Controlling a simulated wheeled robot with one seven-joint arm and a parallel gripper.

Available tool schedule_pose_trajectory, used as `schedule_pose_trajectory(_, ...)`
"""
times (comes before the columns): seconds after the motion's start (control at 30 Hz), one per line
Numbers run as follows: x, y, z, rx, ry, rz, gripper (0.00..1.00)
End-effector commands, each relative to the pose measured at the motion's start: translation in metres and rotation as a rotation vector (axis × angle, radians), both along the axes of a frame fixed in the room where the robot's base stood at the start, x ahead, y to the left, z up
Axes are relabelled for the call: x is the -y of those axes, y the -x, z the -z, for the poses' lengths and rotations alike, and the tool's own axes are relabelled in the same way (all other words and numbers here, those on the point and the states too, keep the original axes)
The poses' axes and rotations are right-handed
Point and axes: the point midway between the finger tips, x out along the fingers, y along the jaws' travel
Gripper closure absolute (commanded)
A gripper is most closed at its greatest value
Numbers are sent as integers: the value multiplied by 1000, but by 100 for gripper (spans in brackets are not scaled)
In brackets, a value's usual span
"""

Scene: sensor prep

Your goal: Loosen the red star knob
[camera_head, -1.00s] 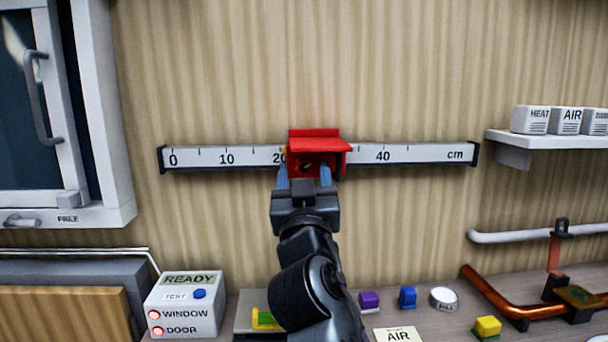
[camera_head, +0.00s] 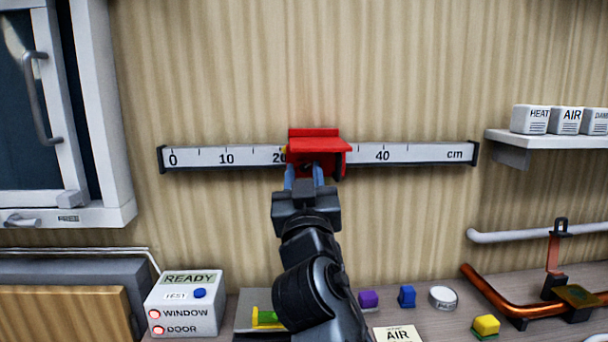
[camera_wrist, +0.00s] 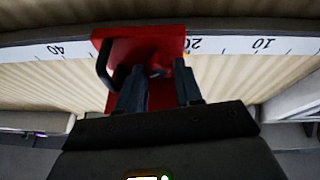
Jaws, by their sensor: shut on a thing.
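A red slider (camera_head: 318,144) sits on the white centimetre scale (camera_head: 228,156) on the wall, just right of the 20 mark. In the wrist view the red slider (camera_wrist: 120,47) also shows, with a dark loop at its left side. My gripper (camera_head: 304,172) reaches up to the slider's underside from the front. Its two blue-grey fingers are drawn close together on the star knob (camera_wrist: 157,71) at the slider's face. The knob is mostly hidden between the fingers, so its shape and turn cannot be made out.
A window frame (camera_head: 100,120) stands at the left and a shelf (camera_head: 555,137) with labelled white blocks at the right. Below are a READY box (camera_head: 186,304), several small coloured blocks and a copper pipe (camera_head: 500,301). The wall around the scale is clear.

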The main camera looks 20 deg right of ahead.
Motion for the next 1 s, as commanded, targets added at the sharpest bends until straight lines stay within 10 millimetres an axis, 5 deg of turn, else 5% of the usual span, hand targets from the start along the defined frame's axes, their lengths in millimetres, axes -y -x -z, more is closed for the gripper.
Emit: schedule_pose_trajectory(1.0,9,3,-4,-230,704,1,96)
